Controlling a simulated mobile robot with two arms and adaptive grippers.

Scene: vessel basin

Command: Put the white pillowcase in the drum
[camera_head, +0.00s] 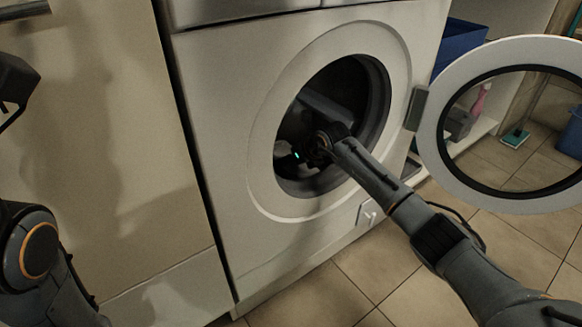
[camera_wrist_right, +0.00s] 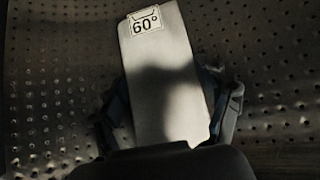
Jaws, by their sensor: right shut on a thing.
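The white pillowcase (camera_wrist_right: 165,65) shows in the right wrist view as a flat, pale folded strip with a "60°" label at its far end. My right gripper (camera_wrist_right: 172,112) is shut on it, one finger on each side, inside the perforated metal drum (camera_wrist_right: 275,75). In the head view my right arm reaches through the round opening of the drum (camera_head: 376,95); the gripper is dark there and the pillowcase cannot be made out. My left gripper (camera_head: 14,85) is partly in view at the left edge, away from the washer; its jaw state is unclear.
The washer door (camera_head: 436,150) stands open to the right of the opening. A pale cabinet front (camera_head: 120,130) is on the left. A blue bin (camera_head: 570,135) and a green-headed brush (camera_head: 515,138) are beyond the door. The tiled floor (camera_head: 345,285) in front is clear.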

